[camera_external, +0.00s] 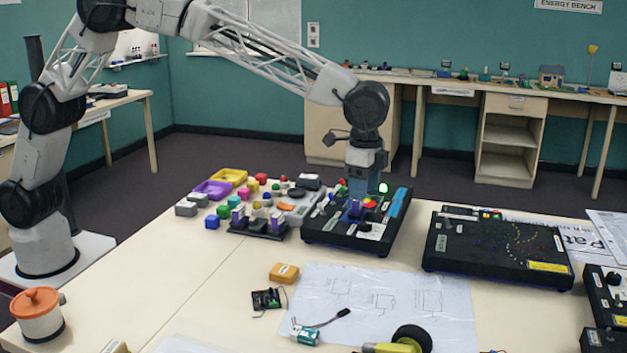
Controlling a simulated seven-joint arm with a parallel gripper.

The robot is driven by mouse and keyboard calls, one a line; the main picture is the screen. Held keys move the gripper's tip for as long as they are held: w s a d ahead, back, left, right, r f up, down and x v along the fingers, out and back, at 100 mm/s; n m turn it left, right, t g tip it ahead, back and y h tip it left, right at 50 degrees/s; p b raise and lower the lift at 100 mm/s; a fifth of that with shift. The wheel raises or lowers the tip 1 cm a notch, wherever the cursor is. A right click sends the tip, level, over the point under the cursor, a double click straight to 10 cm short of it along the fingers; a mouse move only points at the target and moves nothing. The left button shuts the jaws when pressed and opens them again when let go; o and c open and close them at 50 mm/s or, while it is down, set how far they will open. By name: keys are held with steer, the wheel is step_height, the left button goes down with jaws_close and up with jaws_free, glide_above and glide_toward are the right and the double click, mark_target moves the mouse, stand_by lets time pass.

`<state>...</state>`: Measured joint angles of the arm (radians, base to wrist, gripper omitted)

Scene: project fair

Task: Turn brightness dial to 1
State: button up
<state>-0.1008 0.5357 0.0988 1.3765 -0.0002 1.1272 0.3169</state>
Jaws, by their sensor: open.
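A black control box (327,235) stands on the table right of centre, with coloured lights, small knobs and a blue strip along its right side. My gripper (357,207) points straight down over the middle of this box, its tip close to the box's top. The gripper is open, but its fingers are small and partly merge with the parts behind them. A dark round knob with a pale label (371,231) sits just in front of the gripper. I cannot read the labels, so I cannot tell which knob is the brightness dial or where it points.
Small coloured blocks and yellow and purple trays (213,188) crowd the left of the box. Another black board (497,247) lies to the right. Paper sheets (385,300), an orange block (284,273) and a wheel (411,338) lie in front.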

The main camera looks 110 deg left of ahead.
mark_target(366, 223)
steer(key=shift+w+a+f, duration=0.15)
steer(key=shift+w+f, duration=0.2)
steer(key=shift+w, duration=0.05)
steer(key=shift+f, duration=0.1)
steer(key=shift+f, duration=3.8)
steer(key=c, duration=0.9)
